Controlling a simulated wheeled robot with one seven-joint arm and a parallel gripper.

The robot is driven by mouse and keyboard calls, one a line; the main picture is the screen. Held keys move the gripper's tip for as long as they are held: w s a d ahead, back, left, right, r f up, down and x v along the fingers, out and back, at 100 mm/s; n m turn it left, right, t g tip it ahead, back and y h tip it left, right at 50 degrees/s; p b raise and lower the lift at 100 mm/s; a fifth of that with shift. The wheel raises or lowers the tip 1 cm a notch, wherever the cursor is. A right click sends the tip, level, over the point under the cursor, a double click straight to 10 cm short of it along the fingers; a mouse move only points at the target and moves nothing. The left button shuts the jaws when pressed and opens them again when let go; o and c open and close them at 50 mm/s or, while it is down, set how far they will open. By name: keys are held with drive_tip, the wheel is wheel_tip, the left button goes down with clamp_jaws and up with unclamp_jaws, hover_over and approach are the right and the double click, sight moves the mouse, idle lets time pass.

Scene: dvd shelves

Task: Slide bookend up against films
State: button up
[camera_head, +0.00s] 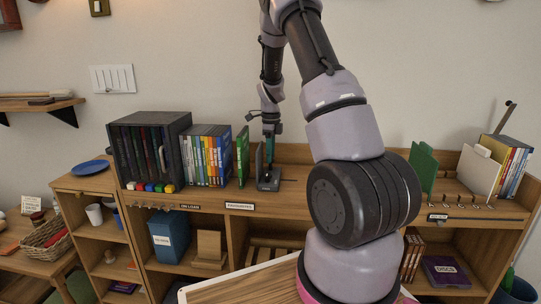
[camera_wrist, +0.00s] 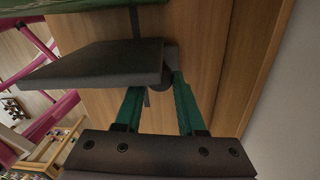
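The bookend (camera_head: 268,183) is dark grey, with a flat base and an upright part, on the top shelf just right of the films. In the wrist view, its dark plate (camera_wrist: 95,66) spans the upper left, with a rounded part at its right end. The films (camera_head: 209,157) stand in a row to the left. A green film case (camera_head: 242,157) stands nearest the bookend, with a gap between them. My gripper (camera_head: 269,138) points down at the bookend. Its green fingers (camera_wrist: 158,90) are apart, with tips at the plate and rounded part; the plate partly hides the left tip. I see no firm grip.
A dark box of cases (camera_head: 150,150) stands left of the films. A thin dark slot (camera_head: 290,181) runs along the shelf to the right of the bookend. More cases and a white panel (camera_head: 480,170) stand far right. My arm hides the shelf's middle.

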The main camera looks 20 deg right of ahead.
clamp_jaws()
idle(1.1)
